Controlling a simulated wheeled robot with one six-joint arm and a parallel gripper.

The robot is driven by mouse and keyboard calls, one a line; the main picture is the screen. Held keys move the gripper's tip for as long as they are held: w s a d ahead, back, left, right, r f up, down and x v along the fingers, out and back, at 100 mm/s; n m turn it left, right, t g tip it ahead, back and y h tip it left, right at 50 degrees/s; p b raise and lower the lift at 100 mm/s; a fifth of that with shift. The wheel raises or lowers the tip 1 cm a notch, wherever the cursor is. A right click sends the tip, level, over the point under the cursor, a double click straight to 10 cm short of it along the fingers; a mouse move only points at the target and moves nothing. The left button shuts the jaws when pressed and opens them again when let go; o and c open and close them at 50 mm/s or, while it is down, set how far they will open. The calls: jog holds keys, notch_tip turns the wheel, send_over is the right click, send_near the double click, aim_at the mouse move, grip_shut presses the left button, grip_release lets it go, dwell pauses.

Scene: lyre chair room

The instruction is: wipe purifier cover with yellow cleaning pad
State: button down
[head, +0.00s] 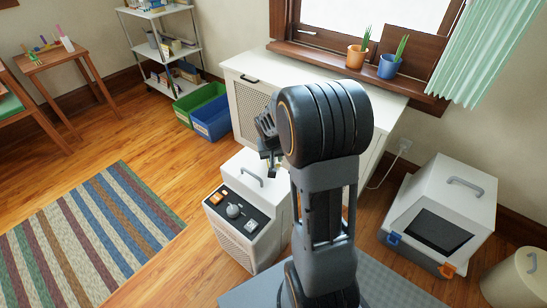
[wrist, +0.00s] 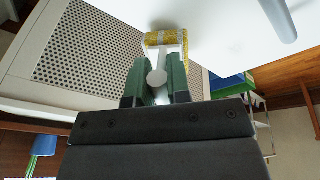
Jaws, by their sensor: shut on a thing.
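The purifier (head: 238,237) is a white box with a dark control panel, a knob and a perforated front. Its white cover (head: 247,165) has a grey handle, and the cover also fills the top of the wrist view (wrist: 225,25). My gripper (head: 270,160) is above the back part of the cover, beside the handle. In the wrist view my gripper (wrist: 158,80) is shut on the pale grip of the yellow cleaning pad (wrist: 166,38). The pad lies at the cover's edge; whether it touches is unclear. My arm hides part of the purifier in the head view.
A white cabinet (head: 240,97) with a perforated panel stands close behind the purifier. Green (head: 199,101) and blue (head: 212,122) bins stand beside it. Another white box (head: 455,200) with a dark window is at right. Open floor lies left, around a striped rug (head: 95,230).

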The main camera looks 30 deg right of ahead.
jog(key=shift+r+p, duration=2.45)
jog(key=shift+r, duration=0.6)
jog(key=shift+r+p, duration=1.2)
jog(key=shift+r, duration=0.25)
